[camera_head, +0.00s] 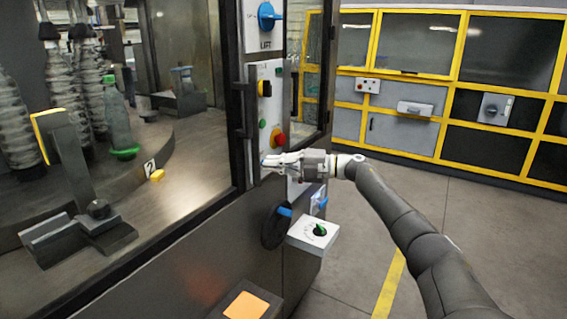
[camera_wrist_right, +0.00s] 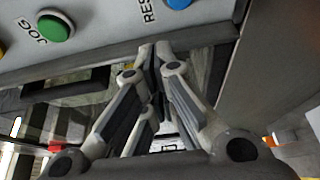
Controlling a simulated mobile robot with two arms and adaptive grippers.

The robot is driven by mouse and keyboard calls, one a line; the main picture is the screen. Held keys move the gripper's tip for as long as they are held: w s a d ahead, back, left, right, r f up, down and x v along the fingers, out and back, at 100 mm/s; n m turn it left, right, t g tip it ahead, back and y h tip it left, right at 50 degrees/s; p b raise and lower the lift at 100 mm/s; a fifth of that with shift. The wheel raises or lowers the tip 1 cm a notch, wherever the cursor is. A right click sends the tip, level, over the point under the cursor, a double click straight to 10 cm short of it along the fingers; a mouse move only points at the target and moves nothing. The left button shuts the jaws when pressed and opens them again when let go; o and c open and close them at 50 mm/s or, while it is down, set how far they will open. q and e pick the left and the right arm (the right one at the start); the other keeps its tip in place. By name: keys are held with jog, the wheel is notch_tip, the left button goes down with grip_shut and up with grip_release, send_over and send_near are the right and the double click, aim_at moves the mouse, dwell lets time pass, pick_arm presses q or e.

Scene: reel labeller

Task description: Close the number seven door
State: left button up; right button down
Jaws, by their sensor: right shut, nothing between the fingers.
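No number seven is legible in either view, so I cannot tell which door carries it. A large dark-framed clear door or window (camera_head: 233,95) with a black bar handle (camera_head: 246,118) stands left of the control panel (camera_head: 268,75). Another dark-framed glass panel (camera_head: 325,75) stands right of the panel, at an angle. My right gripper (camera_head: 268,163) is shut and empty, at the lower end of the control panel. In the wrist view its closed fingers (camera_wrist_right: 153,52) are just below the panel edge; contact cannot be told. My left gripper is not in view.
A green JOG button (camera_wrist_right: 56,26) and blue button (camera_wrist_right: 178,3) are close above the fingers. A box with a green knob (camera_head: 320,230) and a blue-handled black part (camera_head: 277,226) jut out below my right gripper. Yellow-framed cabinets (camera_head: 400,130) stand behind; floor at right is clear.

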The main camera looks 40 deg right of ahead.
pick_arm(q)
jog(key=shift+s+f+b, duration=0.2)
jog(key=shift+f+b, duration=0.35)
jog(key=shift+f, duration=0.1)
pick_arm(e)
jog(key=shift+d, duration=2.2)
